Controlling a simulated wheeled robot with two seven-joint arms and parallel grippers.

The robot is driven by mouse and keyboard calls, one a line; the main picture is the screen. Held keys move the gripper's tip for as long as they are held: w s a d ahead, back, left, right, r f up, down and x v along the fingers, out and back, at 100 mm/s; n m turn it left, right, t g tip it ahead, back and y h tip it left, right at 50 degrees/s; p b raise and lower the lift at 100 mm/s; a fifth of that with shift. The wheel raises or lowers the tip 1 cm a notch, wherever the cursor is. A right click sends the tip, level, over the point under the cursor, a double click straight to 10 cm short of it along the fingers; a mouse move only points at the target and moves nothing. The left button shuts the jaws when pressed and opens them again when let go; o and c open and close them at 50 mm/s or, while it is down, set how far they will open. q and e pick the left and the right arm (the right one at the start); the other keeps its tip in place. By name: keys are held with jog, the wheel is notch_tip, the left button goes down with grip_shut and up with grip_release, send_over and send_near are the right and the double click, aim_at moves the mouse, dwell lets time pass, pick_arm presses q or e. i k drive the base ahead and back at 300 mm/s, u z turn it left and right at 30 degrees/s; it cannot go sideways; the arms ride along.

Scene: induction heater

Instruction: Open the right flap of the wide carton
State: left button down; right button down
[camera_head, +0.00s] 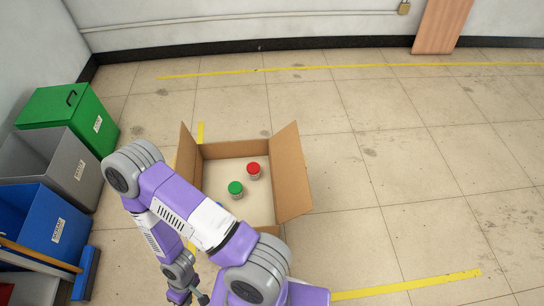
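The wide carton (211,151) stands open on the floor in the middle of the head view. Its right flap (291,175) is raised and leans outward to the right. Its left flap (186,154) also stands up, partly hidden by my arm. Inside are a red-lidded jar (254,171) and a green-lidded jar (236,190); a bit of blue shows behind my arm. My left gripper (188,298) is at the bottom edge, in front of the carton and clear of the right flap. It is cut off, so its opening is unclear. My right gripper is out of view.
Green (62,112), grey (70,160) and blue (60,228) bins line the left side. A blue broom head (86,273) with a wooden handle lies near them. A wooden board (441,26) leans on the back wall. The floor right of the carton is clear.

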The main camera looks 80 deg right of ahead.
aim_at(294, 196)
jog(key=u, duration=0.1)
jog(key=k, duration=1.1)
jog(key=z, duration=2.05)
jog(key=i, duration=1)
jog(key=u, duration=0.05)
